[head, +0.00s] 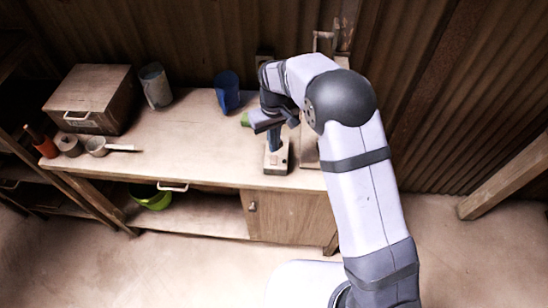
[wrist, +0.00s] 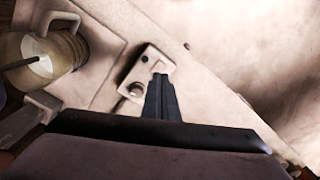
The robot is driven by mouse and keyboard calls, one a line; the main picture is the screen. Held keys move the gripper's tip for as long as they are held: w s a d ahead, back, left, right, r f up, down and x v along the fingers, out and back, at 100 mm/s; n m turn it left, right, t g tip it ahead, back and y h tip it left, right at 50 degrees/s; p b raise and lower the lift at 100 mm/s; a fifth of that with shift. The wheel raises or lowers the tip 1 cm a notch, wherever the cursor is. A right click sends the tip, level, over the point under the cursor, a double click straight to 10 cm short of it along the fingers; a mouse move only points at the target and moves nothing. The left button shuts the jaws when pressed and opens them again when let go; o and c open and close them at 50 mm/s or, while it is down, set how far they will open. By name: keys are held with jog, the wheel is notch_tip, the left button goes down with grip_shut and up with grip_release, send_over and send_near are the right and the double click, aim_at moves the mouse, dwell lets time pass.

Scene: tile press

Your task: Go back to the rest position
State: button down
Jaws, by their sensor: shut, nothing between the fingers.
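My gripper (head: 275,149) points down over the front right part of the workbench (head: 190,135). Its dark fingers are together with nothing between them. In the wrist view the shut fingers (wrist: 160,78) are above a small pale block (wrist: 140,72) with a round metal part on it. This block (head: 277,163) also shows in the head view, near the bench's front edge. I cannot tell whether the fingertips touch it. A metal cylinder with a handle (wrist: 45,60) stands on a pale plate to the left in the wrist view. My arm hides much of the bench's right end.
A wooden box (head: 92,95), a grey tin (head: 155,86) and a blue cup (head: 227,91) stand toward the back. An orange container (head: 44,146) and a small pan (head: 97,147) are at the left. The bench's middle is clear. A corrugated wall (head: 440,90) rises behind.

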jog(key=s+d+f+m+g+h, duration=0.15)
jog(key=s+d, duration=0.25)
jog(key=s, duration=0.4)
jog(key=s+d+f+g+y, duration=0.1)
jog(key=s+d+f, duration=0.25)
jog(key=s, duration=0.45)
jog(key=s+d+r+m, duration=0.2)
jog(key=s+d+r, duration=0.4)
jog(key=s+d, duration=0.35)
jog(key=d+r, duration=0.1)
jog(key=w+d+r+m+t, duration=0.1)
jog(key=w+d+r+m+t+b, duration=0.1)
jog(key=r, duration=0.1)
jog(key=shift+w+d+m+t, duration=0.1)
jog(key=shift+w+m+t, duration=0.1)
jog(key=shift+m+t, duration=0.05)
